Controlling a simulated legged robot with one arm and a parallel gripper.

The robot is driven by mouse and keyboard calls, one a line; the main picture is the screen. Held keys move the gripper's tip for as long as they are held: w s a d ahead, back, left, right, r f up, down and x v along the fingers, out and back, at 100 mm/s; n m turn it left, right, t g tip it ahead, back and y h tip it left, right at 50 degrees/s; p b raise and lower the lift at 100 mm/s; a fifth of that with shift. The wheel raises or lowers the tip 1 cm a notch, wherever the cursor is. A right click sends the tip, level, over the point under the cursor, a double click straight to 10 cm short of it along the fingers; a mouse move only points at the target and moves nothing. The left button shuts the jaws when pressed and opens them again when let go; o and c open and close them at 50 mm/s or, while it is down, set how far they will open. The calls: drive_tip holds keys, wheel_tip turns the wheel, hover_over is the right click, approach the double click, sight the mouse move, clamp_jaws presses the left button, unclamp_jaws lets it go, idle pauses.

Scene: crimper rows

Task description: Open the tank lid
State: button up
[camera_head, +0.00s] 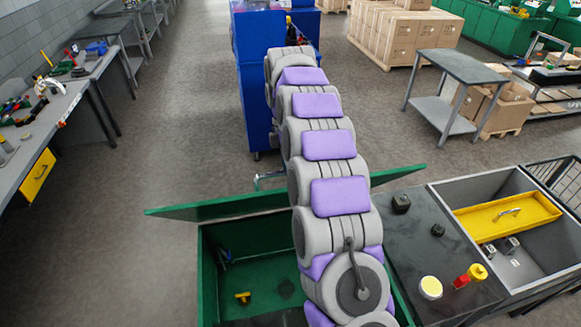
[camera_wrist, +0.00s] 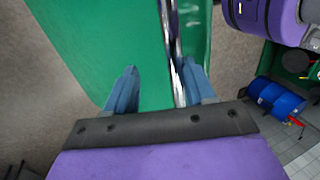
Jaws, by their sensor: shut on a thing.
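The green tank (camera_head: 208,275) stands at the bottom of the head view, its inside partly showing. Its green lid (camera_head: 215,207) is raised off the opening and seen nearly edge-on along the far side. In the wrist view the lid (camera_wrist: 100,40) is a broad green face, with a shiny metal handle bar (camera_wrist: 173,45) beside it. My gripper (camera_wrist: 158,88) is shut on this handle, its two blue fingers on either side of the bar. In the head view my purple and grey arm crosses the tank and lid and hides my gripper.
A yellow fitting (camera_head: 243,297) lies inside the tank. A dark counter (camera_head: 415,240) with a sink and a yellow tray (camera_head: 507,214) adjoins it at right. A blue cabinet (camera_head: 256,100) stands beyond. Open floor (camera_head: 180,120) lies at left, up to the grey workbenches (camera_head: 50,110).

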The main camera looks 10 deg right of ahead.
drive_tip(key=shift+r, duration=0.1)
drive_tip(key=s+r, duration=0.2)
drive_tip(key=s, duration=0.6)
drive_tip(key=s+r, duration=0.3)
drive_tip(key=s, duration=0.5)
idle(0.6)
